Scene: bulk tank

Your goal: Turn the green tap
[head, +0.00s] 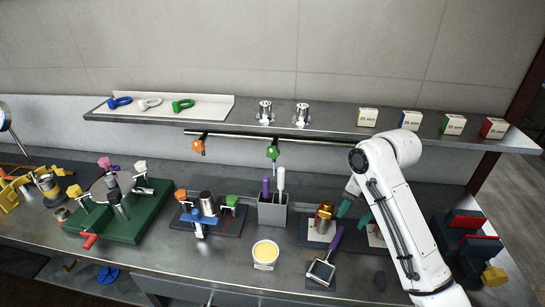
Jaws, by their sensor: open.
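The green tap (273,152) hangs from the pipe under the wall shelf, right of the orange tap (198,146). A thin spout or stream shows below it; I cannot tell which. My gripper (354,213) is partly hidden by my white arm. Its teal fingers are apart and point down over the bench, to the right of and lower than the green tap. It is clear of the tap, with nothing seen between the fingers.
A brass-coloured can (324,217) stands close left of my gripper. A grey holder (272,211) with two upright handles stands below the green tap. The shelf (335,122) overhangs. A plate with blue, orange and green knobs (220,226) lies left.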

